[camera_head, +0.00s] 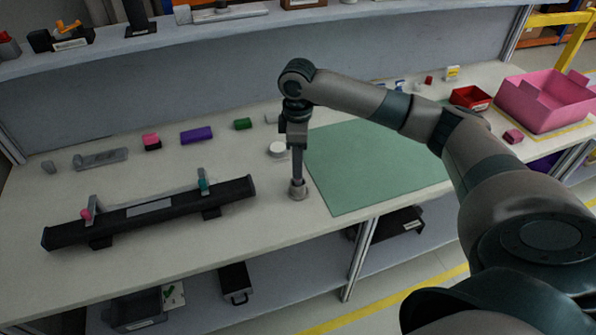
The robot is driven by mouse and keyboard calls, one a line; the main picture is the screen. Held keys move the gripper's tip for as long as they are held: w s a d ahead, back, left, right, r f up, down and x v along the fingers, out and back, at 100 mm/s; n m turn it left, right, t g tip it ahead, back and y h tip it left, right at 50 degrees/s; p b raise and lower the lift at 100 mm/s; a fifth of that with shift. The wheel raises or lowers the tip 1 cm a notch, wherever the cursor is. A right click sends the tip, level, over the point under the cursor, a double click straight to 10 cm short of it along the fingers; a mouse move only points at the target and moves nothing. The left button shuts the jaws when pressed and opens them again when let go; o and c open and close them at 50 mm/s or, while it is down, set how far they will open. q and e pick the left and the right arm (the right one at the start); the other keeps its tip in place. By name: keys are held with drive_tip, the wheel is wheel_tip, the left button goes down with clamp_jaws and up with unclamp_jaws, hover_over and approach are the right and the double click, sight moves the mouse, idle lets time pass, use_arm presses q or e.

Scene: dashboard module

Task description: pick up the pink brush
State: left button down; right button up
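A small block with a pink top and a dark lower part (152,142) lies on the back left of the worktop; it may be the pink brush, but it is too small to be sure. Another small pink block (513,136) lies at the far right, in front of the pink bin. My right gripper (298,180) points straight down near the table's front edge, left of the green mat. Its tip meets a short grey cylinder (298,191); I cannot tell whether the fingers grip it. My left gripper is not in view.
A long black bar (150,214) with pink and teal clips lies at the front left. A purple block (196,135), a green block (242,124) and a white round piece (278,150) sit behind. The green mat (375,165) is bare; a pink bin (545,102) stands right.

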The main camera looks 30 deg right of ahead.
wheel_tip(320, 180, down, 4)
drive_tip(key=shift+s+d+r+p, duration=0.1)
drive_tip(key=shift+p, duration=0.75)
drive_tip(key=shift+f, duration=0.55)
clamp_jaws()
